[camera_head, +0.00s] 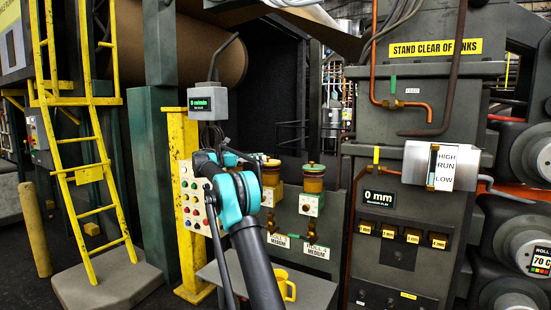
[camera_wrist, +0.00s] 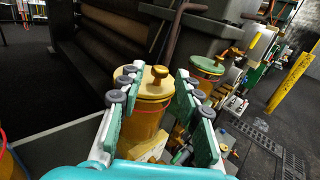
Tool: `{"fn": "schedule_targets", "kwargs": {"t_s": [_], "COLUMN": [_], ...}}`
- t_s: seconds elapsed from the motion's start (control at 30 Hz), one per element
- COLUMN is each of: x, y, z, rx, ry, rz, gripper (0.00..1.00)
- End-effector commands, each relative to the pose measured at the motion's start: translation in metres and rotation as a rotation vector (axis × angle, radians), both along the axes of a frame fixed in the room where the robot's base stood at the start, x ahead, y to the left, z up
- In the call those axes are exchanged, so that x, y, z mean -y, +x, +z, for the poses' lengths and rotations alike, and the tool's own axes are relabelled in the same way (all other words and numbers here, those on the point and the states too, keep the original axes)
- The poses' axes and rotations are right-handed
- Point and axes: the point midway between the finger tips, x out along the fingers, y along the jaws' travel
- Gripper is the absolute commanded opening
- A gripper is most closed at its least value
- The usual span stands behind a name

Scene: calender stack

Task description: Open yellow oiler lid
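The yellow oiler (camera_wrist: 146,122) stands between the two spread fingers of my gripper (camera_wrist: 155,78) in the wrist view. Its round yellow lid (camera_wrist: 140,82) has a brass knob (camera_wrist: 159,72) on top and sits on the body. My gripper is open, and I see no clear contact with the lid or knob. In the head view the yellow oiler (camera_head: 271,174) is just right of my arm, which hides part of it and most of my gripper. A second oiler with a green lid (camera_wrist: 206,65) stands to the right; it also shows in the head view (camera_head: 313,182).
A control panel with coloured buttons (camera_head: 194,200) stands left of my arm. A yellow mug (camera_head: 281,284) rests on a grey surface (camera_head: 315,291) below. A grey machine cabinet (camera_head: 420,140) with pipes is at the right. A yellow ladder (camera_head: 85,150) is at the left.

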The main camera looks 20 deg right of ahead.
Motion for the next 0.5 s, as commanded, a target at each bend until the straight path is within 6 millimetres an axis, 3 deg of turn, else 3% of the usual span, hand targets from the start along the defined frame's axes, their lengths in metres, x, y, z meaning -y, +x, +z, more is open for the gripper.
{"fn": "schedule_targets", "kwargs": {"t_s": [0.23,0.5], "x": [0.048,0.076], "y": [-0.006,-0.01], "z": [0.0,0.0], "rx": [0.0,0.0], "ry": [0.0,0.001], "rz": [-0.002,-0.001], "gripper": [0.34,0.34]}}
